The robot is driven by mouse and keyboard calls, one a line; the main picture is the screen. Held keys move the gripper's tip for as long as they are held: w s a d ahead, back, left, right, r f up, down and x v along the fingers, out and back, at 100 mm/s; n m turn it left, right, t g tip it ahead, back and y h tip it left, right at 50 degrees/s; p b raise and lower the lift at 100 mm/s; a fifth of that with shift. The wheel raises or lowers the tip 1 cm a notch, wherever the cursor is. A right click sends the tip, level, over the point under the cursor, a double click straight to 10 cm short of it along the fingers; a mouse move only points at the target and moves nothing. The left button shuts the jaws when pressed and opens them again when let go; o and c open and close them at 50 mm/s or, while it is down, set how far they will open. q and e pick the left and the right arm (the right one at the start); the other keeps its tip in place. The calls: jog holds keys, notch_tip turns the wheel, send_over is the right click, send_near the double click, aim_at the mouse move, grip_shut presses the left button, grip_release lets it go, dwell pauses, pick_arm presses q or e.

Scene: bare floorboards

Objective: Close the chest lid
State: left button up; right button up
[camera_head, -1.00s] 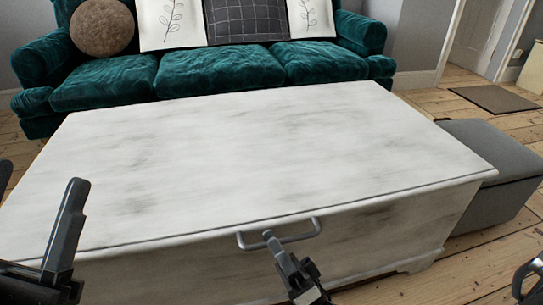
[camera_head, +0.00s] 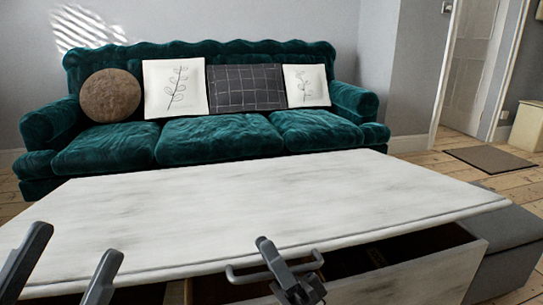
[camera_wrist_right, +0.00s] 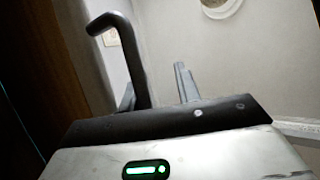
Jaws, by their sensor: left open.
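The chest's whitewashed lid (camera_head: 250,205) is raised a little at its front edge in the head view. A dark gap shows between it and the chest's front panel (camera_head: 410,285). A grey metal bar handle (camera_head: 235,275) sits at the lid's front edge. My right gripper (camera_head: 272,258) is at the handle, with a finger overlapping it. Its fingers also show in the right wrist view (camera_wrist_right: 158,88), but whether they are closed around the bar is unclear. My left gripper (camera_head: 62,262) is open and empty, with its two fingers apart in front of the lid's left part.
A green velvet sofa (camera_head: 215,140) with cushions stands behind the chest. A grey ottoman (camera_head: 512,245) is close beside the chest's right end. A doormat (camera_head: 490,160) lies on the floorboards by the door. The lid's top is clear.

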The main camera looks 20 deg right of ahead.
aim_at(320, 255)
jog(key=w+r+m+h+p, duration=0.1)
jog(key=w+r+h+p, duration=0.1)
jog(key=r, duration=0.5)
jog(key=w+r+m+h+p, duration=0.1)
jog(key=w+r+m, duration=0.1)
jog(key=r, duration=0.5)
jog(key=shift+w+d+r+h+p, duration=0.25)
jog(key=shift+w+d+h+p, duration=0.15)
jog(key=shift+w, duration=0.35)
jog(key=shift+f, duration=0.1)
jog(key=w+f+b+v, duration=0.1)
jog(key=b+v, duration=0.4)
jog(key=v, duration=1.3)
jog(key=shift+w+d+f, duration=0.25)
jog(key=shift+w+d, duration=0.05)
jog(key=shift+d, duration=0.05)
